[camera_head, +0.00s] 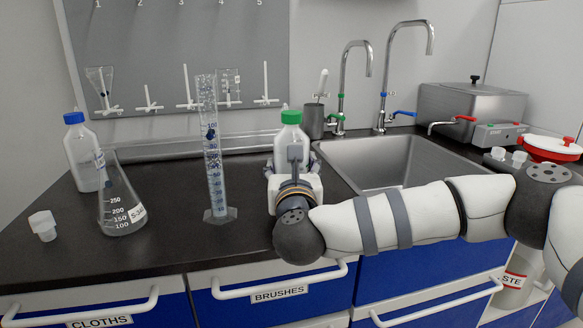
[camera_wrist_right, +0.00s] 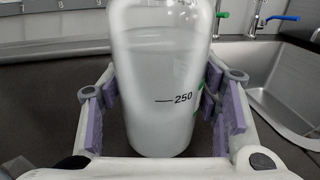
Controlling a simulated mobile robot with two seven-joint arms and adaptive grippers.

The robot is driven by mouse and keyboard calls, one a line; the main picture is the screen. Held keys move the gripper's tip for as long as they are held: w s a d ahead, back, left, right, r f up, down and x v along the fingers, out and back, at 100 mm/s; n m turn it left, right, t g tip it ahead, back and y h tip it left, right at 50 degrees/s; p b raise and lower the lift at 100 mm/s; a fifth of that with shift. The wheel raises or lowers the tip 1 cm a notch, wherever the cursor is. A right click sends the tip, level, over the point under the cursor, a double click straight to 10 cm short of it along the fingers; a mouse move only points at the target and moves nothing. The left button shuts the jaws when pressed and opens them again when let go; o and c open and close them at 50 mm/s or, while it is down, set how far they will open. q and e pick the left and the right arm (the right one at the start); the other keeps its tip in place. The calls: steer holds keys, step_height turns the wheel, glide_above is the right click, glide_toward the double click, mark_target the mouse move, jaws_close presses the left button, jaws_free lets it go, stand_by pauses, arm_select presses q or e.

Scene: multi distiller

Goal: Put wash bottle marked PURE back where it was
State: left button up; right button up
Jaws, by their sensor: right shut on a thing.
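A translucent bottle with a green cap (camera_head: 291,118) stands upright on the counter side of the sink, left of the basin. My right gripper (camera_head: 293,165) is shut on it from the front, fingers on either side. The right wrist view shows the bottle body (camera_wrist_right: 160,85) with a 250 mark, between the purple pads of my right gripper (camera_wrist_right: 163,105). A sliver of green label shows at its right side; no PURE marking is readable. I cannot tell whether its base touches the counter. My left gripper is not in view.
A tall graduated cylinder (camera_head: 214,165) stands close left of my right gripper. A conical flask (camera_head: 120,205), a blue-capped bottle (camera_head: 80,155) and a white stopper (camera_head: 43,225) are further left. The sink (camera_head: 385,165) is right. Dark counter (camera_head: 165,245) is clear in front.

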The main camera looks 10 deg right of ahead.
steer(key=shift+f, duration=0.2)
steer(key=o, duration=0.9)
steer(key=shift+c, duration=0.2)
steer(key=shift+r, duration=0.1)
steer(key=shift+r, duration=0.25)
steer(key=s, duration=0.4)
steer(key=s+a, duration=0.1)
steer(key=s, duration=0.3)
steer(key=s+a, duration=0.1)
steer(key=s, duration=0.2)
steer(key=shift+s+a+f, duration=0.1)
steer(key=shift+s+a, duration=0.05)
steer(key=shift+s, duration=0.25)
